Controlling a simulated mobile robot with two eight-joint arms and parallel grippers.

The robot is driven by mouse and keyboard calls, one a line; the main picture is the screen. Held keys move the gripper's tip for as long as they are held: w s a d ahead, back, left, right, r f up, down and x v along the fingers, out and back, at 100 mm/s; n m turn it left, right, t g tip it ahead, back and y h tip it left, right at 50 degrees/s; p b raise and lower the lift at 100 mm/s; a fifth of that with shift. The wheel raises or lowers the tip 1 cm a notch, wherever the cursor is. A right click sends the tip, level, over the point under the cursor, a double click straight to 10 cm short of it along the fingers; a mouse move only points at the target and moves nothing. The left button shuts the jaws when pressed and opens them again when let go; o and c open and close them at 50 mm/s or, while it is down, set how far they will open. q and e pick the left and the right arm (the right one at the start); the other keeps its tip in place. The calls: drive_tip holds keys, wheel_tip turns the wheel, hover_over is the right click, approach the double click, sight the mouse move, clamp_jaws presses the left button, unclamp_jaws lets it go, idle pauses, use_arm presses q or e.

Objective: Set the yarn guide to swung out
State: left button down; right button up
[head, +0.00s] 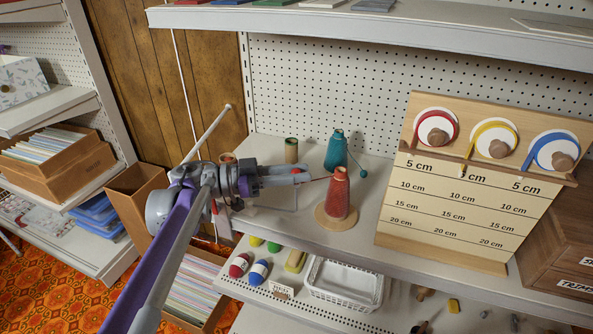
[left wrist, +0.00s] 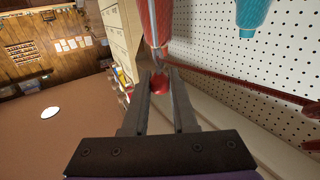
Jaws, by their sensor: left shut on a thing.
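My left gripper (head: 304,177) reaches over the shelf from the left, its fingers just left of a red yarn cone (head: 338,196) on a round wooden base. A red knob (head: 296,171) shows at the fingers. In the left wrist view the jaws (left wrist: 160,100) are closed about this red knob (left wrist: 160,83), with a thin grey wire beside it and the red cone (left wrist: 155,18) beyond. I cannot tell for certain whether the knob belongs to the yarn guide. A white rod (head: 213,126) slants up behind my wrist. My right gripper is out of view.
A teal cone (head: 336,149) with a teal ball and a brown spool (head: 291,150) stand behind. A wooden ribbon board (head: 446,220) stands to the right. A white basket (head: 344,285) and several coloured items lie on the lower shelf. An upper shelf (head: 380,32) overhangs.

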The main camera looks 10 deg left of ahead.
use_arm(q)
drive_tip(key=c, duration=0.7)
unclamp_jaws()
drive_tip(key=shift+r, duration=0.1)
wheel_tip(320, 180, up, 10)
drive_tip(key=shift+f+p, duration=0.1)
drive_tip(key=shift+p, duration=0.5)
